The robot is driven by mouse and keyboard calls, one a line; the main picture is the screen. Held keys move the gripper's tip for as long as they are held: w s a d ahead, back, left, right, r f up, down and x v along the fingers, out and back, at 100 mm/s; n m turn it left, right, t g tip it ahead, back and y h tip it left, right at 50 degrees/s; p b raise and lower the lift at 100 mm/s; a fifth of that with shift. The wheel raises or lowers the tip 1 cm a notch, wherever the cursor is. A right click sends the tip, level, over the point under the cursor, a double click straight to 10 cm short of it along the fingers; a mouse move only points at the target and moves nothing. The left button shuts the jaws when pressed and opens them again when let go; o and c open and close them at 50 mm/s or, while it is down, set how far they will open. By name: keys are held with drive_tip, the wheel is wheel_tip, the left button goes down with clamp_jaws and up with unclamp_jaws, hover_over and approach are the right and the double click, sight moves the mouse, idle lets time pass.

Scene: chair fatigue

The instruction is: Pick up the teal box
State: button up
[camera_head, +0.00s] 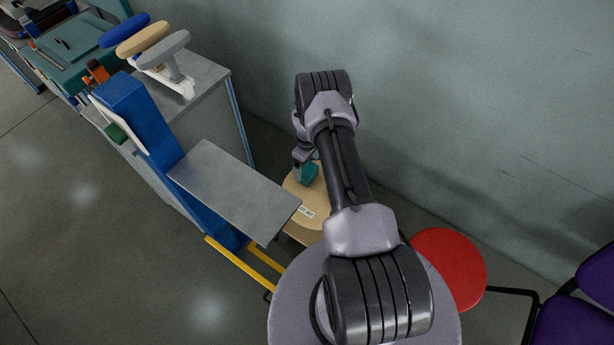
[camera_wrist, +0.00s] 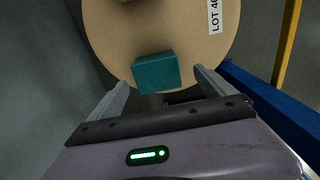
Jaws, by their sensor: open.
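The teal box (camera_wrist: 156,72) sits near the edge of a round tan wooden top (camera_wrist: 112,40) in the wrist view. In the head view the teal box (camera_head: 310,173) shows partly, beside my arm, on the same tan top (camera_head: 318,212). My gripper (camera_wrist: 161,82) is open in the wrist view, with one finger to the left of the box and one to the right. Gaps show between the box and both fingers. In the head view my gripper is mostly hidden by my arm.
A blue lift column (camera_head: 150,130) with a grey platform (camera_head: 235,188) stands left of the tan top, with yellow legs (camera_head: 240,262) below. A red round seat (camera_head: 450,268) is at right. The wall (camera_head: 480,100) is close behind. A "LOT" label (camera_wrist: 214,16) is on the tan top.

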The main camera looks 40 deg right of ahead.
sight(307, 169)
drive_tip(key=f, duration=0.1)
drive_tip(key=f+b, duration=0.1)
drive_tip(key=f, duration=0.2)
drive_tip(key=shift+w+d+f+b, duration=0.2)
drive_tip(key=shift+d+b, duration=0.05)
drive_tip(key=shift+b, duration=0.1)
drive_tip(key=shift+r, duration=0.15)
drive_tip(key=c, duration=1.6)
